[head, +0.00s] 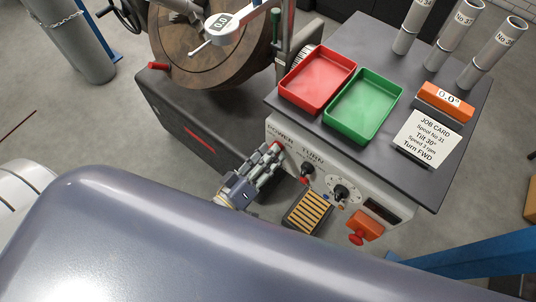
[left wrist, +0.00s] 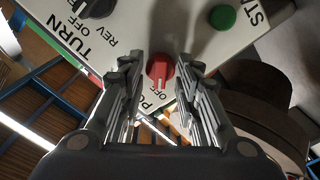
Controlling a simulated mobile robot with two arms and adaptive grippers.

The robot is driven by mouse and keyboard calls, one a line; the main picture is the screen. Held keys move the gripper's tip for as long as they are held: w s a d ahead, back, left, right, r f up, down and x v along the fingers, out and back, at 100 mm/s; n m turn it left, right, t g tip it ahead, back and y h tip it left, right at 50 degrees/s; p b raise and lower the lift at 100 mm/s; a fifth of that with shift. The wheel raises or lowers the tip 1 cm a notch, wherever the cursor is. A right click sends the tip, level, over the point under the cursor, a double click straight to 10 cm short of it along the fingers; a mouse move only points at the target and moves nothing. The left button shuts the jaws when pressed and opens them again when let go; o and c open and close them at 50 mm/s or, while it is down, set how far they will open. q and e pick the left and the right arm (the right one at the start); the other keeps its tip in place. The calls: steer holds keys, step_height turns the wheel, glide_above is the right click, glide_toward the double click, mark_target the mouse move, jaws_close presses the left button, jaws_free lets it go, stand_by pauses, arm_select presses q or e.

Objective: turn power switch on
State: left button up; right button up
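The power switch is a red rotary knob with a pale pointer line, on the front panel of the control box (head: 336,165). In the left wrist view the knob (left wrist: 160,69) sits between my two open fingers, with POWER and OFF lettering partly hidden beside it. The pointer line lies toward the OFF lettering. In the head view only a bit of red knob (head: 276,146) shows at the tips of my left gripper (head: 270,154). I cannot tell whether the fingers touch the knob. My right gripper is not in view.
Right of the switch in the head view are the black TURN knob (head: 306,170), another black knob (head: 341,192) and a red stop button (head: 357,238). A green button (left wrist: 222,17) shows in the left wrist view. Red (head: 317,80) and green (head: 363,105) trays stand on top.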

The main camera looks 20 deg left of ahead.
arm_select(q)
steer(key=shift+c, duration=0.6)
jaws_close()
steer(key=m+p, duration=0.3)
steer(key=m, duration=1.4)
steer(key=shift+m, duration=0.4)
